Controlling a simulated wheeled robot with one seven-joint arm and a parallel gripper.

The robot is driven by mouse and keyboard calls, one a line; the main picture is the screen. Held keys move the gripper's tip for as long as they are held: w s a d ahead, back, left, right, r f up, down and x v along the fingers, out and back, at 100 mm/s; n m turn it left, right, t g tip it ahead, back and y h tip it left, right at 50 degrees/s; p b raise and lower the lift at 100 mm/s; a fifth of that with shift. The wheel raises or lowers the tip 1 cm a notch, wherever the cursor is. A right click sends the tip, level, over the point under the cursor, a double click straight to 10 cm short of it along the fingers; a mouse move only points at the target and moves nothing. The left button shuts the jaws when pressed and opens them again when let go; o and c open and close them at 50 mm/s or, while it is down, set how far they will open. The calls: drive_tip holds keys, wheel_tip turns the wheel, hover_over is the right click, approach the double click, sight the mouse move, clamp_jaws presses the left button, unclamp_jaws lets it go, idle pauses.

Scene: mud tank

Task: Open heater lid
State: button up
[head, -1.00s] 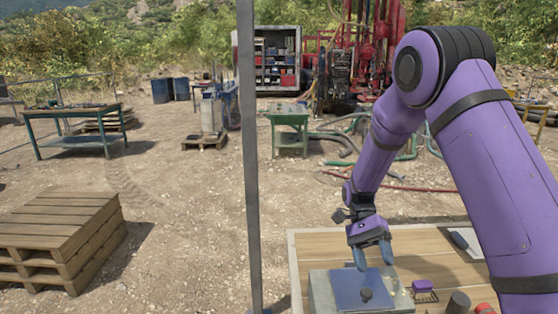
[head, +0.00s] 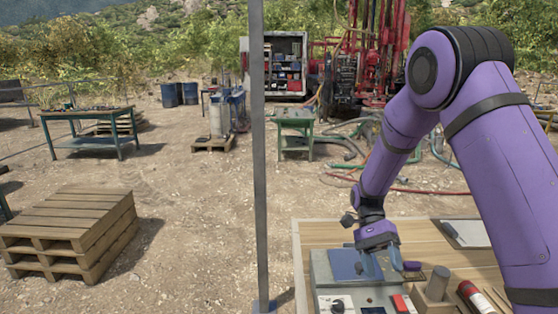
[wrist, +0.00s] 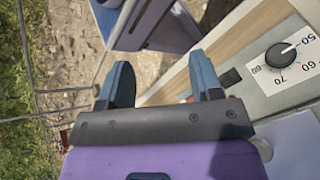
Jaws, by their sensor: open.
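The heater is a grey box (head: 321,271) on the wooden table, with a blue lid (head: 344,262) lying flat on its top. Its front panel carries a dial (head: 337,305) and a red switch (head: 400,303). My gripper (head: 380,266) is open, pointing down at the right side of the lid; the lid's dark knob is hidden. In the wrist view, my gripper's two blue fingers (wrist: 163,82) are apart with nothing visible between them, and the numbered dial (wrist: 281,56) is to their right. I cannot tell whether the fingers touch the lid.
The wooden table (head: 315,236) also holds a clipboard (head: 466,233), a grey cylinder (head: 437,284), a red can (head: 474,296) and a purple-handled item (head: 411,266), all right of the heater. A vertical post (head: 259,160) stands left of the table. Stacked pallets (head: 70,222) lie farther left.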

drive_tip(key=s+d+r+n+t, duration=0.2)
drive_tip(key=s+r+t, duration=0.2)
drive_tip(key=r, duration=0.4)
drive_tip(key=s+d+r+n+t, duration=0.2)
drive_tip(key=s+r+t, duration=0.15)
drive_tip(key=r, duration=0.45)
drive_tip(key=s+d+r+n+t, duration=0.1)
drive_tip(key=s+r+n+t, duration=0.1)
drive_tip(key=s+r+t, duration=0.2)
drive_tip(key=s+d+r+n+t, duration=0.2)
drive_tip(key=s+r+t, duration=0.2)
drive_tip(key=s, duration=0.5)
drive_tip(key=shift+s+r+n+t, duration=0.15)
drive_tip(key=shift+r+n+t, duration=0.2)
drive_tip(key=shift+t, duration=0.6)
